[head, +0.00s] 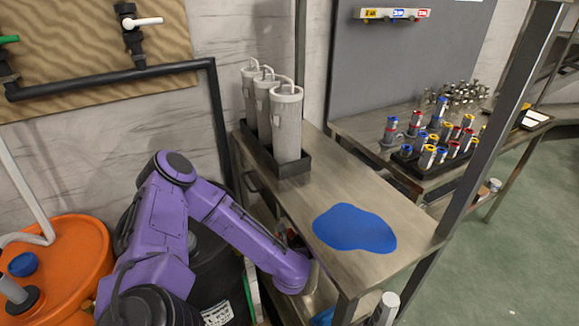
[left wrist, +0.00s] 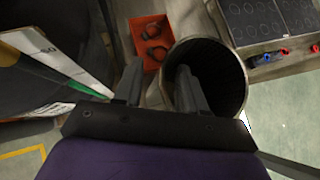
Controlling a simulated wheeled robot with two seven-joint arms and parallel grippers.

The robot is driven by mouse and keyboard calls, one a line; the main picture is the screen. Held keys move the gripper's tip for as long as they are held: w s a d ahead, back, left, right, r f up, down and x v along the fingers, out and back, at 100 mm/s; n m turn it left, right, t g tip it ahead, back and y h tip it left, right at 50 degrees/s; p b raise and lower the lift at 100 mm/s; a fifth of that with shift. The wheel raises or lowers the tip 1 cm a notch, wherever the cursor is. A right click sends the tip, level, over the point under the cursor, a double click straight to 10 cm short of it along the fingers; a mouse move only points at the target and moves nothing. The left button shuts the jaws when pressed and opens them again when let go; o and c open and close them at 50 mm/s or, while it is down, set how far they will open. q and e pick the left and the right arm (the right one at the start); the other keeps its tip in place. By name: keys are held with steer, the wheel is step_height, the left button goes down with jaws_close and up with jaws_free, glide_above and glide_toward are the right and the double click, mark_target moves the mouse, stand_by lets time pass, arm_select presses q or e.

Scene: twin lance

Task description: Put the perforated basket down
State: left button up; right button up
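Three tall grey cylinders with loop handles, which look like perforated baskets (head: 287,125), stand upright in a black tray (head: 295,167) on the metal table. I cannot make out their holes. My left arm reaches down past the table's near edge, and its gripper is hidden in the head view. In the left wrist view my left gripper (left wrist: 160,82) has its fingers apart. An open, dark-lined cylinder (left wrist: 238,75) lies beyond them; the right finger overlaps its mouth. I cannot tell whether it is a basket or whether the finger is inside it. My right gripper is not in view.
A flat blue patch (head: 354,228) lies on the metal table (head: 330,185). An orange tray (left wrist: 148,38) with dark items is near the left gripper. An orange drum (head: 75,265) stands left. A steel post (head: 495,125) rises at the right; a rack of capped tubes is behind.

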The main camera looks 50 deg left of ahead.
arm_select(q)
steer(key=p+v, duration=0.1)
steer(key=v, duration=1.1)
